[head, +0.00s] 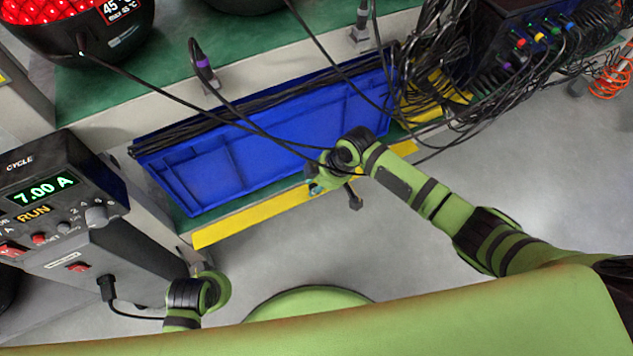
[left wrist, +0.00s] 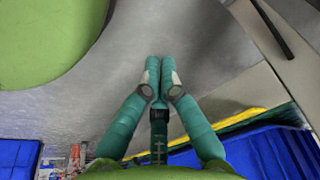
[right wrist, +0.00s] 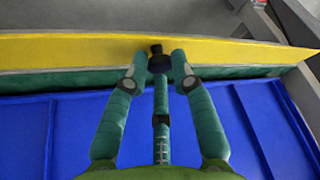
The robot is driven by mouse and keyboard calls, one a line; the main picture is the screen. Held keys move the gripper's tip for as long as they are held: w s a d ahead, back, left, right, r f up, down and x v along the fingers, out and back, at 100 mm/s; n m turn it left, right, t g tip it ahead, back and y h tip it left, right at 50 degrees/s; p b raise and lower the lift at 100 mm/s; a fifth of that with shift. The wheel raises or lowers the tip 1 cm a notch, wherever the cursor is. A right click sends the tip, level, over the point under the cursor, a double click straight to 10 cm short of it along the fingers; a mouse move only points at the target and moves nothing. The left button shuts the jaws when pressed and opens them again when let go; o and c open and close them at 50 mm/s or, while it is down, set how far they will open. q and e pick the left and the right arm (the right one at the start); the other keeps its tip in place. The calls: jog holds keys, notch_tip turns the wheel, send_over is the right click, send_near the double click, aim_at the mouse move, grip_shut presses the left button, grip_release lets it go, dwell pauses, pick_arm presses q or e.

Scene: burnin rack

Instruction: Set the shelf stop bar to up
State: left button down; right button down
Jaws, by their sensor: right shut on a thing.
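The shelf stop bar (head: 250,220) is a long yellow strip along the front edge of the green shelf, in front of a blue tray. It also crosses the top of the right wrist view (right wrist: 60,50). A short black handle (head: 355,200) sticks out at the bar; its dark end (right wrist: 156,49) shows between my right fingertips. My right gripper (right wrist: 158,68) is shut on this handle; in the head view it (head: 318,180) is partly hidden by its wrist. My left gripper (left wrist: 160,68) is shut and empty above the grey floor, its fingertips together.
The blue tray (head: 215,175) lies on the shelf behind the bar. Black cables (head: 245,120) hang across the tray and near my right wrist. A control box reading 7.00 A (head: 60,200) stands at left. Grey floor (head: 500,150) is clear at right.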

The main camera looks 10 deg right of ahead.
jog(key=shift+w+a+r+g+p, duration=0.2)
jog(key=shift+w+r+g+p, duration=0.1)
jog(key=shift+w+r+g, duration=0.15)
jog(key=shift+w+a+g+h, duration=0.1)
jog(key=shift+w+g+h, duration=0.05)
jog(key=shift+g+h, duration=0.15)
pick_arm(q)
jog(key=shift+s+f, duration=0.25)
jog(key=shift+f, duration=0.45)
pick_arm(e)
jog(key=shift+w+g, duration=0.15)
jog(key=shift+g, duration=0.2)
jog(key=shift+a+r, duration=0.1)
jog(key=c, duration=1.1)
grip_release()
pick_arm(q)
jog(key=shift+a, duration=0.1)
pick_arm(e)
jog(key=shift+o, duration=0.2)
jog(key=v, duration=0.7)
jog(key=shift+r, duration=0.2)
